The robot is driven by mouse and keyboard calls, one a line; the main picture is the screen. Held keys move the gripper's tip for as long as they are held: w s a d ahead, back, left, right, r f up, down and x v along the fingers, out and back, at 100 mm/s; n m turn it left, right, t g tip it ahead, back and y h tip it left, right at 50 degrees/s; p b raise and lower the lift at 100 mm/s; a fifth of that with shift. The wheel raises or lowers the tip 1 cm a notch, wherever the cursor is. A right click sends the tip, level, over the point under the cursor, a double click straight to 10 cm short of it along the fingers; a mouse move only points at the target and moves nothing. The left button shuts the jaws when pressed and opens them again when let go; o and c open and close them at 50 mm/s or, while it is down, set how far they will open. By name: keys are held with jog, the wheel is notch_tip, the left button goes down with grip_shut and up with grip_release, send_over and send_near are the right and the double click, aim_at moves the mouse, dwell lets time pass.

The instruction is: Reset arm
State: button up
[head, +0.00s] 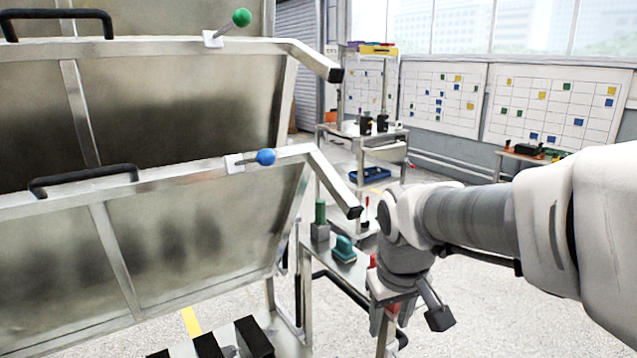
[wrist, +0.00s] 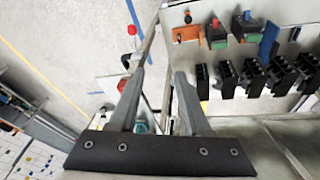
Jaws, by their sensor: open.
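My gripper (head: 384,325) hangs from my bent arm at the lower right of the head view, its fingers pointing down in front of the metal bench. In the wrist view my gripper (wrist: 160,82) shows two grey fingers set apart, with nothing held between them. The arm (head: 470,215) reaches in from the right edge and bends down at the wrist. Part of the fingers is cut off by the lower edge of the head view.
Two tilted metal panels with a green knob (head: 241,18) and a blue knob (head: 266,157) fill the left. A bench (head: 345,265) with a teal device (head: 344,249) stands beside the gripper. Several black breakers (wrist: 253,77) show in the wrist view. Floor at lower right is clear.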

jog(key=s+d+r+m+t+p, duration=0.1)
jog(key=s+r+p, duration=0.1)
jog(key=s, duration=0.4)
jog(key=s+d+r+m+t+p, duration=0.1)
jog(key=s+d+r+m+p, duration=0.1)
jog(key=s+r, duration=0.3)
jog(key=s, duration=0.2)
jog(key=shift+s+r, duration=0.3)
jog(key=shift+a, duration=0.1)
